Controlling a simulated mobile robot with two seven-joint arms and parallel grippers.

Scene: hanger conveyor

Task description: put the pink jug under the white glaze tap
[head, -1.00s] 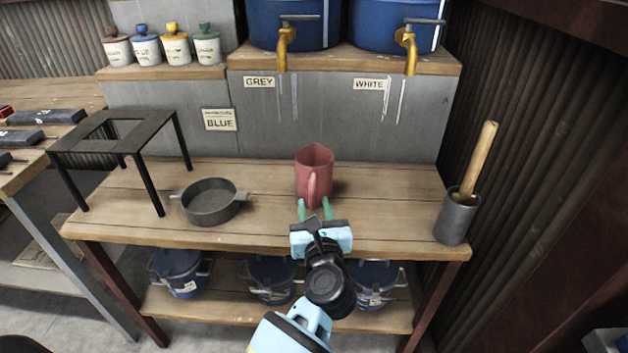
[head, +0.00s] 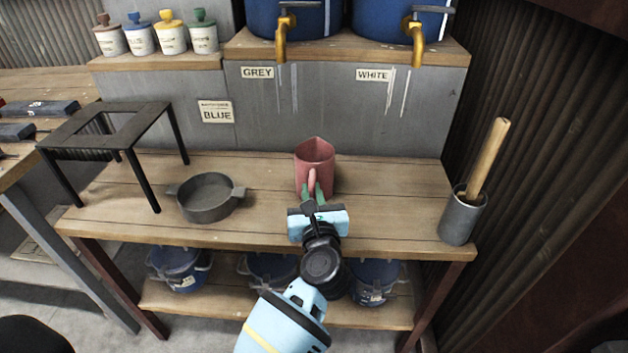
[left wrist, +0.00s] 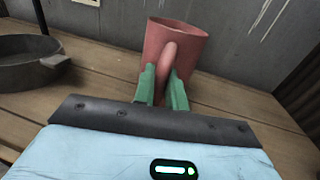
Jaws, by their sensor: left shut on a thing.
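The pink jug (head: 315,158) stands upright on the wooden bench, its handle facing me, between the grey and white tap positions as seen in the head view. My left gripper (head: 314,192) is shut on the jug's handle. In the left wrist view, the green fingers (left wrist: 162,88) sit on both sides of the handle of the jug (left wrist: 185,45). The white glaze tap (head: 416,42) is brass, on a blue barrel above the WHITE label (head: 373,75), up and to the right of the jug. My right gripper is not in view.
The grey tap (head: 283,40) hangs above and left of the jug. A dark round pan (head: 208,198) and a black stand (head: 120,140) are to the left. A grey pot with a wooden handle (head: 461,218) stands at the right edge. Bench between jug and pot is clear.

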